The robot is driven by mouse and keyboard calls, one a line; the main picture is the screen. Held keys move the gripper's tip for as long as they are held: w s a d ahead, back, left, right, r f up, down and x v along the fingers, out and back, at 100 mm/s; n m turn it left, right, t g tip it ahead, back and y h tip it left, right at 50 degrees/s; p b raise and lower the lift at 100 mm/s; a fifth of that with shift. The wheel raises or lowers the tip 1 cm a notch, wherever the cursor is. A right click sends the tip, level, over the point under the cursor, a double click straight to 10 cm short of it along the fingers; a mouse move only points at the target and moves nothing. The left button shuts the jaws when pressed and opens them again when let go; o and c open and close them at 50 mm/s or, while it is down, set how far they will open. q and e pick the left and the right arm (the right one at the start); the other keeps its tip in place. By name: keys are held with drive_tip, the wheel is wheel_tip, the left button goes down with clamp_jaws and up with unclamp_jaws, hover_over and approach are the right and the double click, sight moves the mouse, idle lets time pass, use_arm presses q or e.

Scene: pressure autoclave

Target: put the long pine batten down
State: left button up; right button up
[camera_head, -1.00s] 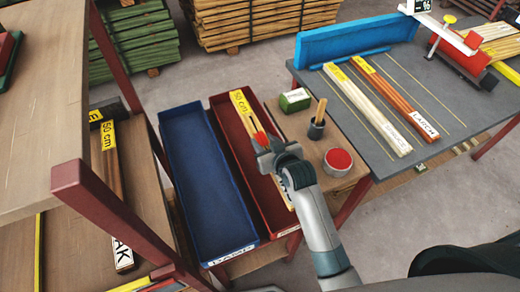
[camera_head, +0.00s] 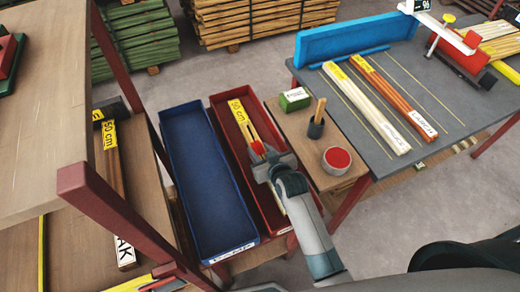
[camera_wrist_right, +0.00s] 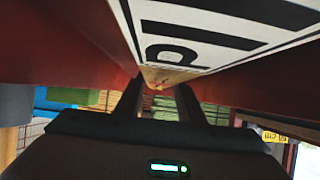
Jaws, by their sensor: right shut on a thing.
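The long pine batten (camera_head: 243,122) is pale, with a yellow "50 cm" band at its far end. It lies lengthwise within the red tray (camera_head: 221,129); whether it touches the tray floor I cannot tell. My right gripper (camera_head: 262,153) is shut on the batten near its middle and hides part of it. In the right wrist view the batten's white label with black letters (camera_wrist_right: 210,25) fills the top, above the dark fingers (camera_wrist_right: 157,98). My left gripper is out of view.
An empty blue tray (camera_head: 205,190) stands left of the red one. A small green box (camera_head: 294,100), a dark cup (camera_head: 316,127) and a red-topped tin (camera_head: 337,159) stand to the right. A grey table (camera_head: 440,90) bears other battens; a red-posted shelf (camera_head: 110,215) is at left.

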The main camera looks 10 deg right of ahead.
drive_tip(key=shift+f, duration=0.1)
drive_tip(key=o, duration=1.3)
drive_tip(key=b+v, duration=0.1)
drive_tip(key=v, duration=1.1)
drive_tip(key=shift+a+b, duration=0.1)
drive_tip(key=shift+b, duration=0.2)
